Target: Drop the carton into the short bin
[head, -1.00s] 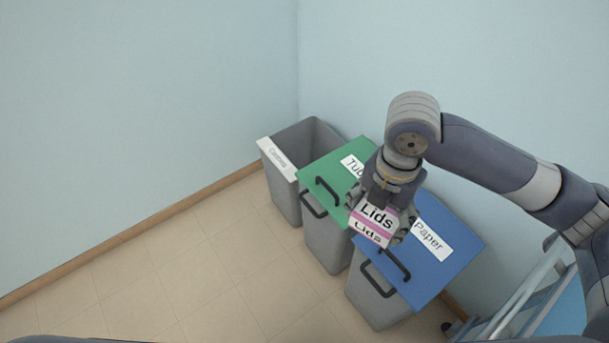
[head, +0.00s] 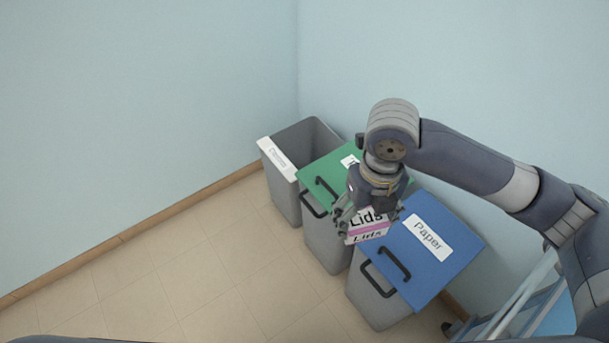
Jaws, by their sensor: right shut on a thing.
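My right gripper (head: 368,217) is shut on a small white and pink carton (head: 369,230) marked "Lids". It holds the carton in the air, over the area between the green-lidded bin and the blue-lidded bin as seen from above. Part of the carton is hidden by the gripper's fingers. Three grey bins stand in a row by the wall. The open one at the far left (head: 289,206) has a white label too small to read surely and looks empty as far as I see. Which bin is the shortest I cannot tell. My left gripper is not in view.
The middle bin has a shut green lid (head: 317,172) and a black handle. The near bin has a shut blue lid (head: 441,268) labelled "Paper". Blue walls stand close behind. A pale metal frame (head: 520,300) is at lower right. The tiled floor (head: 180,270) at left is clear.

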